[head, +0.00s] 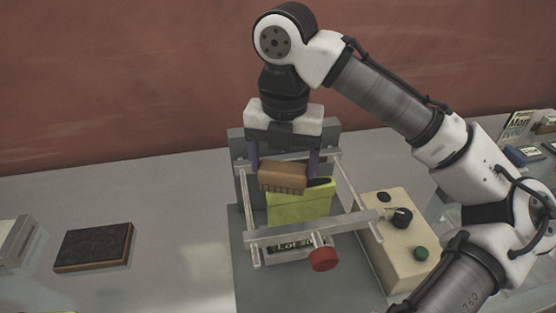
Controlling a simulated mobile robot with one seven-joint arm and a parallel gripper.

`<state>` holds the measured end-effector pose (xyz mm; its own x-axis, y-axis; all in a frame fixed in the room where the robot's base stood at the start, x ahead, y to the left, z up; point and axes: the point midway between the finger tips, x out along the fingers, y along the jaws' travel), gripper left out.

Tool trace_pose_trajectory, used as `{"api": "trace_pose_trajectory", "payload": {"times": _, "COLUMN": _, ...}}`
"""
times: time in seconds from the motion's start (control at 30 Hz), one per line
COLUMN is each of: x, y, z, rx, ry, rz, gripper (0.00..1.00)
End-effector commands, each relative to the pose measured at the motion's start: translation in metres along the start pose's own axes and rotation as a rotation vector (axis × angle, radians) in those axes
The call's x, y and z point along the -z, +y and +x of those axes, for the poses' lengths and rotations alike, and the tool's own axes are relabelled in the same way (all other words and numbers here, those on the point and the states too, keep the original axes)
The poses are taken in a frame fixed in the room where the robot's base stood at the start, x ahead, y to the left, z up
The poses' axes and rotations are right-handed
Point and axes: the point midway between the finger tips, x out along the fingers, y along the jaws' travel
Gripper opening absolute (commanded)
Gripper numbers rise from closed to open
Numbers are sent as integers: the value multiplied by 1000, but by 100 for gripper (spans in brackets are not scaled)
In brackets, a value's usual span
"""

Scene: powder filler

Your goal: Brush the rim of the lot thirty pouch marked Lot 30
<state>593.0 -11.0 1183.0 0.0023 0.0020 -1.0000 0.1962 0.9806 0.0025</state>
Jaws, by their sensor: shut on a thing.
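My gripper (284,166) points down over the filler and is shut on a brown brush (284,177) with its bristles facing down. A yellow-green pouch (300,207) stands in the metal frame of the filler. The brush is at the pouch's top rim, overlapping its left part; I cannot tell whether the bristles touch. A dark opening shows at the right of the rim. A label reading "Lot 30" (294,245) is on the front of the frame, partly covered by the front bar (312,228).
A red knob (323,259) sticks out at the front of the frame. A beige control box (398,238) with a black dial and green button stands to the right. A dark flat pad (93,247) lies on the left. The counter between is clear.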

Motion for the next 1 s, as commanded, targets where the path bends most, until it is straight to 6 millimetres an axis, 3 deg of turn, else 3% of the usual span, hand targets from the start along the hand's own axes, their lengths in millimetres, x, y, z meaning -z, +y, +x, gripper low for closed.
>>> {"api": "trace_pose_trajectory", "payload": {"times": 1.0, "x": -9, "y": -23, "z": 0, "rx": 1, "ry": -1, "rz": 2, "gripper": 58}}
